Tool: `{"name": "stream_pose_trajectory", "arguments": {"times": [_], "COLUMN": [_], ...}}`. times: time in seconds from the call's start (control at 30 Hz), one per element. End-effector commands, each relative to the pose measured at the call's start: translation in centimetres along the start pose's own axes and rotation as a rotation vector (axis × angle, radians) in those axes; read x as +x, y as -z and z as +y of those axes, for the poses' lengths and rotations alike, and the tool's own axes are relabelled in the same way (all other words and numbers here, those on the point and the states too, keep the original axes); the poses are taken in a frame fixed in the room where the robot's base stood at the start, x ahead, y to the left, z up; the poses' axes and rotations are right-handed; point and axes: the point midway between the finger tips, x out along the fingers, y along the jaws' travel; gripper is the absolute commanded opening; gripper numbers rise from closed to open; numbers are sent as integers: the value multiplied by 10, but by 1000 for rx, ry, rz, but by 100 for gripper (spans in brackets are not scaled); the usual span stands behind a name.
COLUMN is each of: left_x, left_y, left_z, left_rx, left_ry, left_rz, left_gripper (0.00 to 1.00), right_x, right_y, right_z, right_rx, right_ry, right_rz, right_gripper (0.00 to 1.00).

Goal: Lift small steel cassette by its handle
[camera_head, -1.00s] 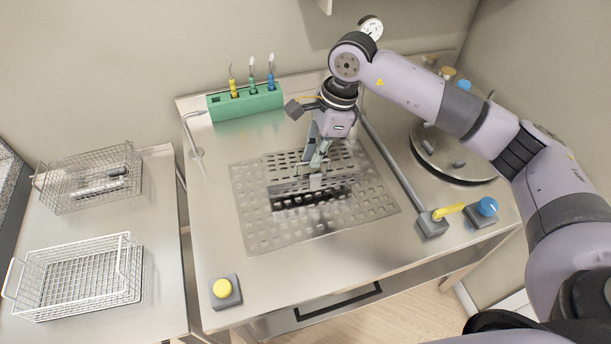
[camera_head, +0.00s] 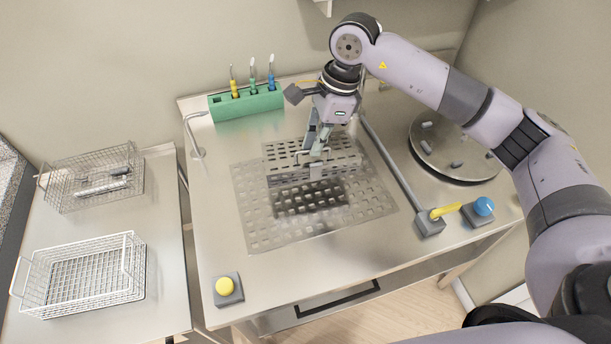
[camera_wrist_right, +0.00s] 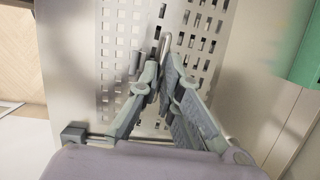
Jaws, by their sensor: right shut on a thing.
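The small steel cassette (camera_head: 288,170), a perforated metal box, hangs above the perforated plate (camera_head: 258,228) in the worktop, with a dark shadow below it. My right gripper (camera_head: 317,155) comes down from above and is shut on the cassette's handle. The fingers hide part of the handle and the cassette's middle in the head view. In the right wrist view, the fingertips (camera_wrist_right: 163,60) close together on the thin bar of the handle (camera_wrist_right: 165,42). My left gripper is not in view.
A green rack (camera_head: 246,104) with several tools stands behind to the left. A lever with a yellow grip (camera_head: 446,210), a blue knob (camera_head: 484,206) and a round tray (camera_head: 455,165) are on the right. A yellow button (camera_head: 225,286) is at the front left. Wire baskets (camera_head: 82,275) stand on the left table.

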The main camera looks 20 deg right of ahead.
Motion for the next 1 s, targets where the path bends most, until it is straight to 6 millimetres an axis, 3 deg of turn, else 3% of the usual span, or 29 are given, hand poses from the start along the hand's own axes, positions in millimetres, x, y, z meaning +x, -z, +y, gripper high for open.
{"name": "stream_pose_trajectory", "arguments": {"times": [1.0], "left_x": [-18], "left_y": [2], "left_z": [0], "left_rx": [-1], "left_ry": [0], "left_rz": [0], "left_gripper": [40], "right_x": [-38], "right_y": [-10], "right_z": [0], "right_rx": [-1], "right_ry": [2], "right_rz": [-1], "right_gripper": [0]}}
